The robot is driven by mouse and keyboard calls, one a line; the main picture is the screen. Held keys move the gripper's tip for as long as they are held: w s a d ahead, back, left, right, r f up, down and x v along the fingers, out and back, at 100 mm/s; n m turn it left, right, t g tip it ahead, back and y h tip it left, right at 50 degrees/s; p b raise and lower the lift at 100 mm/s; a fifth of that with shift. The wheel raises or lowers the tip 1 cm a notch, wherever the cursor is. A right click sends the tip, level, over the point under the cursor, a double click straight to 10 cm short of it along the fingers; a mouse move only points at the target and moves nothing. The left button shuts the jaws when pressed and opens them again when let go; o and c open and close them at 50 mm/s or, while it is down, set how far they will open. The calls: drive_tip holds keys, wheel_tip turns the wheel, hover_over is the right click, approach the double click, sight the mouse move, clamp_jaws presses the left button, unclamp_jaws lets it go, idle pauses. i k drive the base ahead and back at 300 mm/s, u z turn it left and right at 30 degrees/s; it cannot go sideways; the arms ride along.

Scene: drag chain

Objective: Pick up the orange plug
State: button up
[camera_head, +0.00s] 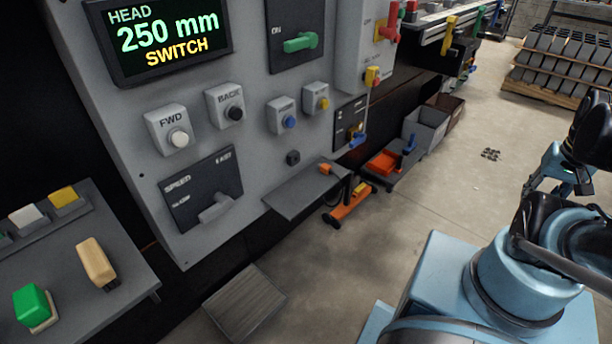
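A small orange piece, which looks like the orange plug (325,169), sits at the back right of a small grey shelf (300,192) on the front of the machine panel. A dark lead seems to run from it to the right and down past the shelf's edge. It is too small to make out its shape. My black and light blue arm fills the right edge of the view, far to the right of the shelf and apart from it.
Buttons and levers stick out of the panel above the shelf. An orange wheeled trolley (349,204) stands on the floor just below and right of it. A side desk (100,235) is at the lower left.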

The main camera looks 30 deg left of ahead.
sight(324, 168)
drive_tip(key=u, duration=1.75)
